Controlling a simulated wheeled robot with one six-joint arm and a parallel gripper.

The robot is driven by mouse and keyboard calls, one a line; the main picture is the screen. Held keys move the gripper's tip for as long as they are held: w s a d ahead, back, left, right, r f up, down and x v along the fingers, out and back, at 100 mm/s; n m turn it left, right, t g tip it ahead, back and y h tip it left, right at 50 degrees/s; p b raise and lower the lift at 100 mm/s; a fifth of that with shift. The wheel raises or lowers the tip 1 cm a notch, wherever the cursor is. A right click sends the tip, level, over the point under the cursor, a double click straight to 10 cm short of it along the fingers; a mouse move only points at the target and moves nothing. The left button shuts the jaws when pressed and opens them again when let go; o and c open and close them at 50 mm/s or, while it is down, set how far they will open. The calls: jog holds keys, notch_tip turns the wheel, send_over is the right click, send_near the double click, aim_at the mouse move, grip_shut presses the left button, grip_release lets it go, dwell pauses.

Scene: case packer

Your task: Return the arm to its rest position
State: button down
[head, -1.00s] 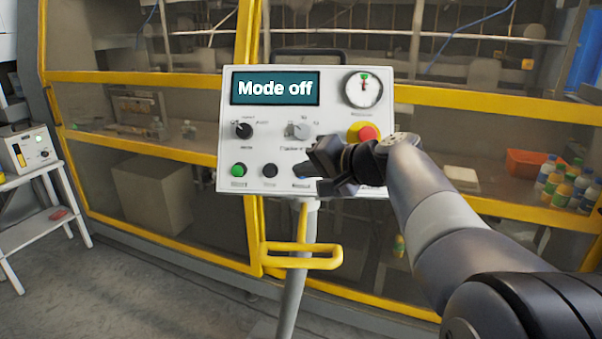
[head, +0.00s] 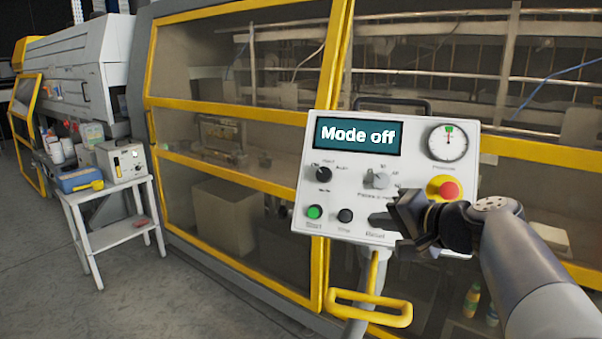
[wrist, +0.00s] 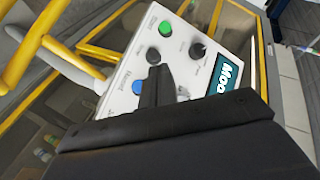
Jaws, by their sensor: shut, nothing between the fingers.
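My gripper (head: 385,220) is in front of the lower right part of a white control panel (head: 350,208) in the head view. It is shut and empty. The panel's screen (head: 358,133) reads "Mode off". Below it are a black selector knob (head: 323,174), a grey knob (head: 376,180), a green button (head: 314,212), a black button (head: 345,215) and a red emergency button (head: 448,190). The wrist view shows my gripper (wrist: 157,72) over the panel (wrist: 125,68), beside a blue button (wrist: 139,87). I cannot tell whether the fingers touch the panel.
A yellow handle (head: 370,308) sticks out below the panel. Behind it stands a glazed machine with a yellow frame (head: 240,110). At left, a white side table (head: 105,190) carries a white box device (head: 122,160) and a blue-yellow case (head: 80,180). Grey floor (head: 70,275) is open at lower left.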

dwell(0.4)
jog(key=w+f+b, duration=0.1)
jog(key=w, duration=0.1)
jog(key=w+d+f+b, duration=0.1)
jog(key=w+f+b, duration=0.1)
jog(key=shift+w+d+f, duration=0.1)
jog(key=shift+w+d, duration=0.1)
jog(key=shift+w, duration=0.05)
